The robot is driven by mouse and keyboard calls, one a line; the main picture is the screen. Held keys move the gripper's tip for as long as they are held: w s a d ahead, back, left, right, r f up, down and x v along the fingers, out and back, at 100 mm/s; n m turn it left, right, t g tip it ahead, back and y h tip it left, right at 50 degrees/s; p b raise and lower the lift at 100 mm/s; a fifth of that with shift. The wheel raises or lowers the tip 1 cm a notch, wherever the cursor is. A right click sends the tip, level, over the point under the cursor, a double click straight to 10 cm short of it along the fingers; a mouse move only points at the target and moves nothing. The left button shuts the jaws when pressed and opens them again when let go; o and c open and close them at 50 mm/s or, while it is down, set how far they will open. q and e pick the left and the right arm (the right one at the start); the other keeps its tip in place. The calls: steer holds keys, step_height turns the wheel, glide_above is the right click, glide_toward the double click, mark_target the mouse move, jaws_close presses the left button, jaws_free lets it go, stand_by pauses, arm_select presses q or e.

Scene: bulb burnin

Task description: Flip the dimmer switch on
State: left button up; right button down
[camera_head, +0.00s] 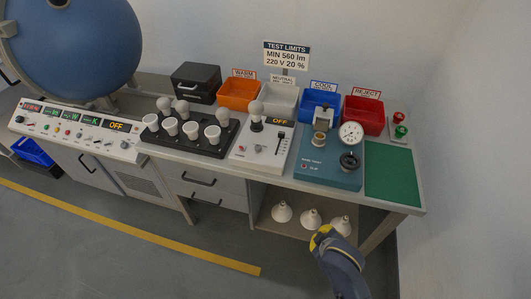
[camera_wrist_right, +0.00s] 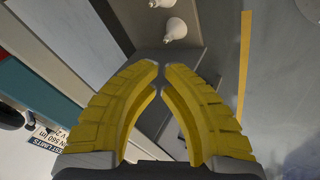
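The dimmer box (camera_head: 262,143) is a white unit near the middle of the bench in the head view. It carries a pale bulb (camera_head: 256,109), a small display (camera_head: 280,121) reading OFF in orange, a black slider-like control (camera_head: 280,141) and a small red button. My right gripper (camera_head: 322,233), with yellow fingers, is low in front of the bench, below and to the right of the box, touching nothing visible. In the right wrist view its fingertips (camera_wrist_right: 162,67) meet or nearly meet, with nothing held between them. My left gripper is not in view.
A black rack (camera_head: 190,139) of bulbs stands left of the box. A teal gauge unit (camera_head: 326,170) and green mat (camera_head: 391,176) are right. Coloured bins line the back. White reflector bulbs (camera_head: 312,219) sit on the shelf below. The floor in front is clear.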

steer(key=w+a+r+n+g+y, duration=0.15)
steer(key=w+a+r+n, duration=0.35)
steer(key=a, duration=0.6)
steer(key=w+a+r+n+g+y, duration=0.15)
steer(key=a+r+n, duration=0.4)
steer(key=a, duration=0.65)
steer(key=w+a+r+n+g+y, duration=0.1)
steer(key=w+a+r+n+y, duration=0.2)
steer(key=w+a+r+n, duration=0.55)
steer(key=shift+w+d+r+n+g+h, duration=0.15)
steer(key=shift+w+d+r+n+h, duration=0.2)
steer(key=shift+w+n+h, duration=0.5)
steer(key=shift+w+d+r+n+g+h, duration=0.2)
steer(key=shift+d+r+n+h, duration=0.25)
steer(key=shift+h, duration=0.7)
steer(key=shift+w+d+r+n+g+h, duration=0.15)
steer(key=shift+w+d+r+n+h, duration=0.1)
steer(key=shift+w+n+h, duration=0.5)
steer(key=shift+s+h, duration=0.2)
steer(key=shift+h, duration=0.05)
steer(key=shift+f, duration=0.15)
